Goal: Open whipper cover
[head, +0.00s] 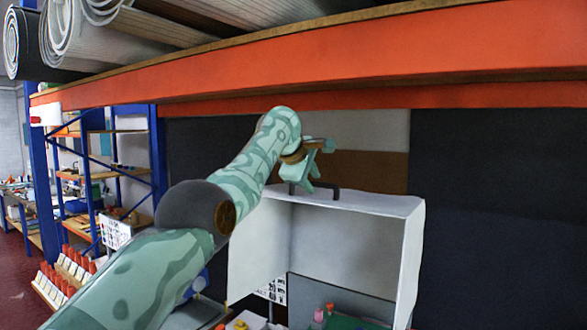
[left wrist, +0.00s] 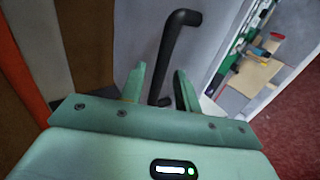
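The whipper cover (head: 375,202) is a light grey-white box-like hood, open towards me, in the lower middle of the head view. A dark bar handle (head: 336,191) stands on its top. My left gripper (head: 318,162) is just above the handle at its left part. In the left wrist view, the black handle (left wrist: 172,45) runs down between the two spread green fingers (left wrist: 160,88). The fingers stand apart on either side of it, and I see no clear contact. My right gripper is in neither view.
An orange shelf beam (head: 370,58) with rolled rugs (head: 120,35) on top spans above my left arm. Green parts and small coloured items (head: 330,316) show under the cover. Blue racks (head: 157,150) and a row of orange-and-white items (head: 70,270) stand at the left.

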